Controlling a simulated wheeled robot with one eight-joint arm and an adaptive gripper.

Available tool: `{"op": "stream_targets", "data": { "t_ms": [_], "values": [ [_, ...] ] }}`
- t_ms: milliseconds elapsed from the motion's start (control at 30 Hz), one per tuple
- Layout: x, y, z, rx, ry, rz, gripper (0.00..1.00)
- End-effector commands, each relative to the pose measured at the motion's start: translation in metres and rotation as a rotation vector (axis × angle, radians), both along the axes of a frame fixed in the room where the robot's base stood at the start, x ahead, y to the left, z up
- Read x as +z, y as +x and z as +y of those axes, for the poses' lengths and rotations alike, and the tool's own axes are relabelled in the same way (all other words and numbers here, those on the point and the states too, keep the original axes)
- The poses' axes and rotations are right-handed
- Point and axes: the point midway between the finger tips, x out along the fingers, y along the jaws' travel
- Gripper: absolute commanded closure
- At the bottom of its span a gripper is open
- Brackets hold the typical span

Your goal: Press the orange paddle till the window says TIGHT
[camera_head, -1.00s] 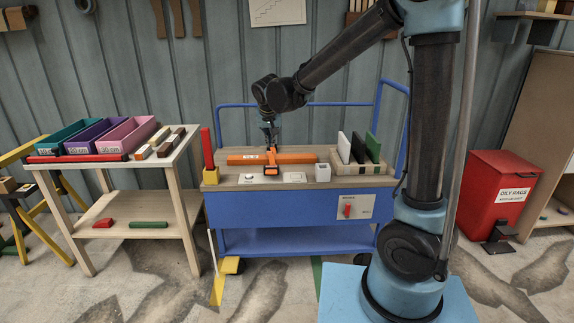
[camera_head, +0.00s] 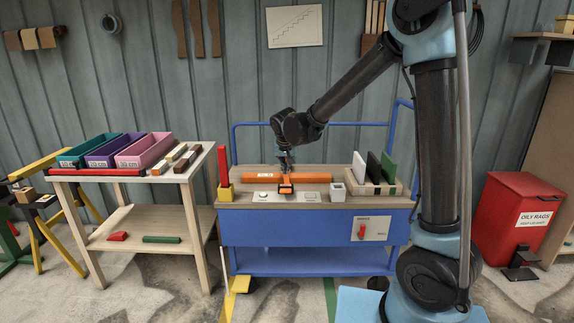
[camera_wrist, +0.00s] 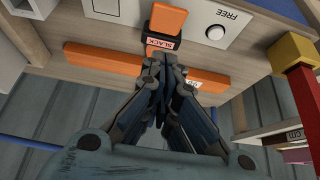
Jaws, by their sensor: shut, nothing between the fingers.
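The orange paddle (camera_head: 286,189) stands on the cart top in front of a long orange bar (camera_head: 315,178). In the wrist view the paddle (camera_wrist: 168,19) tops a black block, and the window (camera_wrist: 162,43) on it reads SLACK. My gripper (camera_head: 286,170) is above the cart top, by the bar and paddle. In the wrist view the gripper (camera_wrist: 163,62) is shut and empty, its fingertips close to the window side of the block. I cannot tell whether they touch it. The fingers hide part of the bar and its label.
A white plate marked FREE with a round button (camera_wrist: 215,33) is beside the paddle. A white cup (camera_head: 338,192) and a rack of upright boards (camera_head: 384,187) stand to the right. A red post (camera_head: 224,166) in a yellow base is at the cart's left end.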

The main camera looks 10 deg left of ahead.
Motion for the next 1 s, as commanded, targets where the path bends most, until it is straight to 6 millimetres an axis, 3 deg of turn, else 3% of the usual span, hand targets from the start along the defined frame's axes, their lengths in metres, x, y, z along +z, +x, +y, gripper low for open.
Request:
{"op": "stream_targets", "data": {
  "t_ms": [367,600,1000],
  "values": [
    [-0.045,0.024,0.006,0.000,-0.001,0.000,1.00],
    [-0.072,0.014,0.004,0.001,0.000,0.000,1.00],
    [-0.080,0.012,0.002,-0.001,0.000,0.000,1.00]
  ]
}}
